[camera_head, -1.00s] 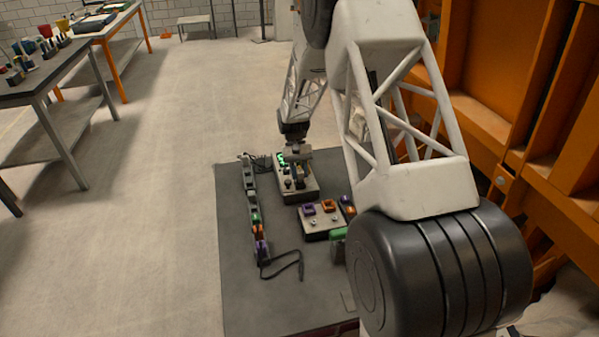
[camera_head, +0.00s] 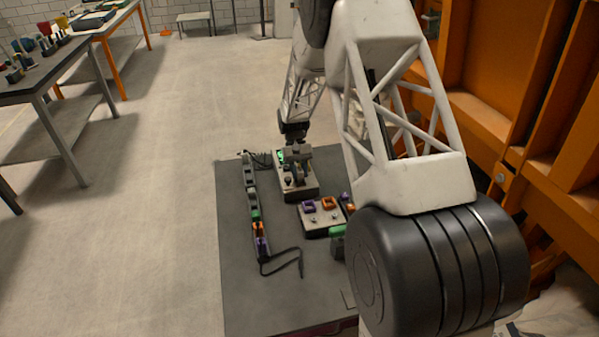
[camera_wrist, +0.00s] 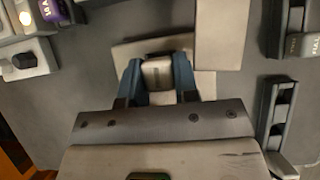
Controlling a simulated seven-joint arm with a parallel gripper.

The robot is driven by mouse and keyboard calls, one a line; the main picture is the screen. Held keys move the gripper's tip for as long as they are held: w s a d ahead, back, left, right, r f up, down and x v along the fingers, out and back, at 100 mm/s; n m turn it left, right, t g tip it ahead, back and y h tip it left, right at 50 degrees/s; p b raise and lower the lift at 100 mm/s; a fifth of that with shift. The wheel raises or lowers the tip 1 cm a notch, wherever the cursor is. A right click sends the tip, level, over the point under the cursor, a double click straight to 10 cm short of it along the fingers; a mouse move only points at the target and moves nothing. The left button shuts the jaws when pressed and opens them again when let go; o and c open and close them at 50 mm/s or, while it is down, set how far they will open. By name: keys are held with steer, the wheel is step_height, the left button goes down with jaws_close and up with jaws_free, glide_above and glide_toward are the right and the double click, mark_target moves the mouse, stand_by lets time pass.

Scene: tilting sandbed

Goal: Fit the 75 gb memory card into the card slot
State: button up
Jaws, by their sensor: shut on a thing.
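My gripper (camera_head: 298,177) is low over a grey panel box (camera_head: 306,194) on the dark mat, seen in the head view. In the wrist view my gripper (camera_wrist: 158,88) has its two blue-grey fingers shut on a small pale grey block (camera_wrist: 157,73), which looks like the memory card. No 75 gb marking can be read on it. A pale plate with a dark recess (camera_wrist: 150,46) lies just beyond the block. I cannot tell whether this recess is the card slot, or whether the block touches it.
A smaller panel (camera_head: 318,220) with purple and orange pieces stands nearer. A power strip (camera_head: 254,213) with several plugs and a black cable (camera_head: 286,250) lies to the left. A green-topped piece (camera_head: 338,231) is at the right. The front of the mat (camera_head: 255,302) is clear.

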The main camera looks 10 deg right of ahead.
steer(key=shift+f, duration=0.15)
stand_by(0.3)
steer(key=shift+r, duration=2.45)
steer(key=shift+r, duration=0.1)
steer(key=shift+r, duration=0.55)
steer(key=shift+f, duration=0.15)
steer(key=shift+f, duration=2.05)
steer(key=shift+f, duration=0.9)
